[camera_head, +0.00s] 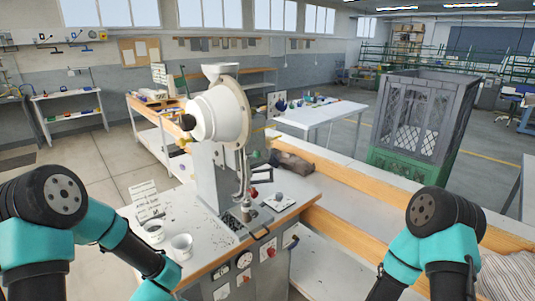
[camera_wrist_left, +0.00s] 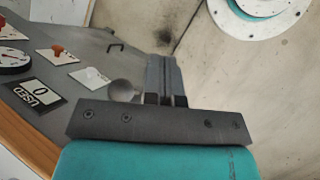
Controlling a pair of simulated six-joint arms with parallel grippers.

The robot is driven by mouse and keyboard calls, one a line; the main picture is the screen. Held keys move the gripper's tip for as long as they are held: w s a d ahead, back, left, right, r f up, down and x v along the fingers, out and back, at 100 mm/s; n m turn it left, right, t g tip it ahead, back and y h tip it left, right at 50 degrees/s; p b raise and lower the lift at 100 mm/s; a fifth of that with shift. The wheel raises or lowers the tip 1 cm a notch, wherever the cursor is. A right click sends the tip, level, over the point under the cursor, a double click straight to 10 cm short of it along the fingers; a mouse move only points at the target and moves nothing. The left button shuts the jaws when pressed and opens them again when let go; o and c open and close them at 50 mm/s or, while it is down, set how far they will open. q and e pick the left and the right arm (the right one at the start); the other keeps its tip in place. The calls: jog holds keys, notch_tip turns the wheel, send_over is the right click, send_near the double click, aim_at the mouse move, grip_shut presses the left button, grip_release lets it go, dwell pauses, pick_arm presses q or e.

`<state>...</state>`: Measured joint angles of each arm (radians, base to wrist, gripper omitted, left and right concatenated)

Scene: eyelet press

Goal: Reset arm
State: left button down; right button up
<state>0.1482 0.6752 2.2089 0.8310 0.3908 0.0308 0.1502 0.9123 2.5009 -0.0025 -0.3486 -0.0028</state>
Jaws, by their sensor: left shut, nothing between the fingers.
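The eyelet press (camera_head: 222,115) stands upright on its grey worktop in the head view, with a cream round housing and a lever with a red knob (camera_head: 253,193). My left arm comes in from the lower left, its gripper out of sight there. In the left wrist view my left gripper (camera_wrist_left: 163,62) has its two fingers together, with nothing between them. It is in front of the press's control panel (camera_wrist_left: 100,50), apart from it as far as I can tell. My right arm comes in at the lower right; its gripper is hidden below the frame.
Two small white cups (camera_head: 181,247) stand at the left of the press worktop. A striped cloth lies at the lower right. Bare floor shows in the left wrist view.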

pick_arm(q)
jog(key=s+a+f+m+y, duration=0.1)
jog(key=s+f+m, duration=0.2)
jog(key=f+m, duration=0.1)
jog(key=s+a+f+m+y, duration=0.1)
jog(key=s+f+m+y, duration=0.1)
jog(key=f+m, duration=0.3)
notch_tip(320, 180, down, 2)
jog(key=shift+s+a+f, duration=0.25)
jog(key=shift+s+a, duration=0.05)
jog(key=shift+s, duration=0.55)
